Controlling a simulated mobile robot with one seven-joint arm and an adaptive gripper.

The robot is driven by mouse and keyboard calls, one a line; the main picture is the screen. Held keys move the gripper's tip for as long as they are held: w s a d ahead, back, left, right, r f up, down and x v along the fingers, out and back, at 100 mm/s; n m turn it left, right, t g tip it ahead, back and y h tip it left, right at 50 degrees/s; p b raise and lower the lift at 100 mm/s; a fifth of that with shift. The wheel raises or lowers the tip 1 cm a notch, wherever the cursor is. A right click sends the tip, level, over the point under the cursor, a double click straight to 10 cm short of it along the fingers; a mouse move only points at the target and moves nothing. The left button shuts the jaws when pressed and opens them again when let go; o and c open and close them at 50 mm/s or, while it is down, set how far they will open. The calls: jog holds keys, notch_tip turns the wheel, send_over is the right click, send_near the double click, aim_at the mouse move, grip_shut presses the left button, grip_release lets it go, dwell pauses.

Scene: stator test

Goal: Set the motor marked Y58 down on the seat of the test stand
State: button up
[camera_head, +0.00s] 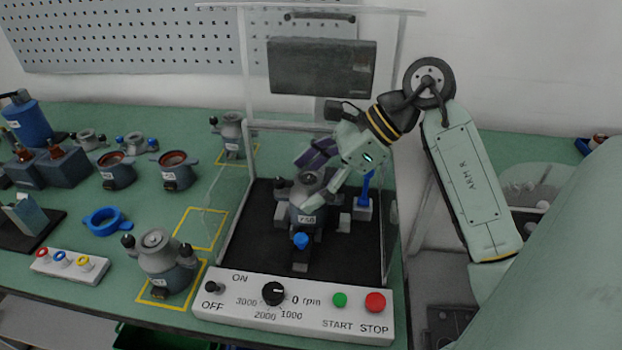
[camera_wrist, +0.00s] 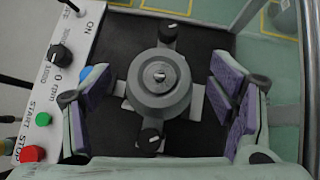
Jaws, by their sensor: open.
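A grey motor (camera_head: 307,215) stands upright inside the test stand (camera_head: 240,262), over the middle of its black base. Its label is small and looks like Y58. From above, the wrist view shows the motor's round top and shaft (camera_wrist: 160,78), with a dark-knobbed lug on each of two opposite sides. The motor hides the seat beneath it. My gripper (camera_head: 318,178) is open, its purple-padded fingers on either side of the motor. In the wrist view both fingers of my gripper (camera_wrist: 160,105) stand apart from the motor body, with visible gaps.
Blue-topped clamps stand in front of the motor (camera_head: 300,242) and at its right (camera_head: 366,187). Clear panels and posts frame the stand; the control panel (camera_head: 300,308) lies along its front. Other motors stand at front left (camera_head: 167,265) and back (camera_head: 232,130). One yellow square (camera_head: 200,229) is empty.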

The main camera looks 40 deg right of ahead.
jog(key=shift+d+r, duration=0.1)
jog(key=b+v, duration=0.2)
jog(key=v, duration=1)
jog(key=shift+b, duration=0.3)
